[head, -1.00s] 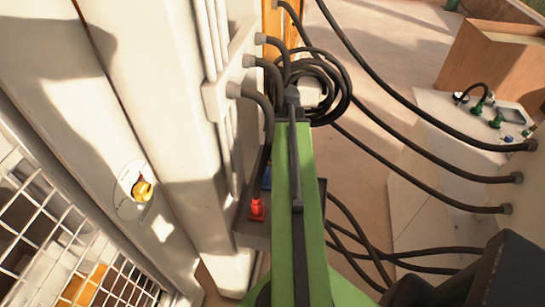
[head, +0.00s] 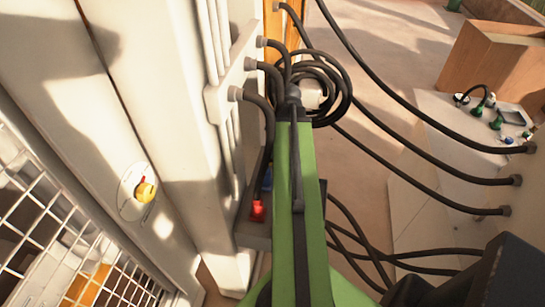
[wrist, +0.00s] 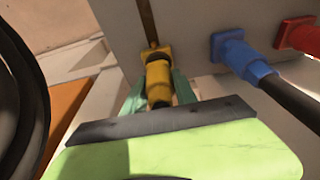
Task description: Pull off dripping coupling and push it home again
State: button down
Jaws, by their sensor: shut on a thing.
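A yellow coupling (wrist: 158,80) shows in the wrist view, at a yellow fitting (wrist: 153,53) on the grey panel face. The two look in line and touching; I cannot tell whether the coupling is fully seated. The green fingers of my gripper (wrist: 158,92) stand on either side of the coupling and are shut on it. Its rear and hose are mostly hidden behind my gripper body. In the head view my green arm hides the gripper and the yellow coupling.
A blue coupling (wrist: 232,55) with a dark hose and a red coupling (wrist: 297,35) sit close to the right.

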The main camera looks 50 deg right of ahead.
jog(key=shift+w+a+p+v, duration=0.1)
jog(key=shift+w+p+v, duration=0.1)
jog(key=shift+p+v, duration=0.75)
jog(key=shift+w+a+p+v, duration=0.15)
jog(key=shift+p+v, duration=0.8)
jog(key=shift+v, duration=0.05)
jog(key=shift+s+d+b+x, duration=0.1)
jog(key=shift+s+b+x, duration=0.05)
jog(key=shift+b+x, duration=0.75)
jog(key=shift+s+d+b+x, duration=0.1)
jog(key=shift+s+b+x, duration=0.05)
jog(key=shift+b+x, duration=0.75)
jog(key=shift+f+b, duration=0.7)
jog(key=shift+b, duration=0.1)
jog(key=c, duration=0.9)
grip_release()
jog(key=shift+w, duration=0.1)
jog(key=shift+r, duration=0.15)
jog(key=p+v, duration=1.7)
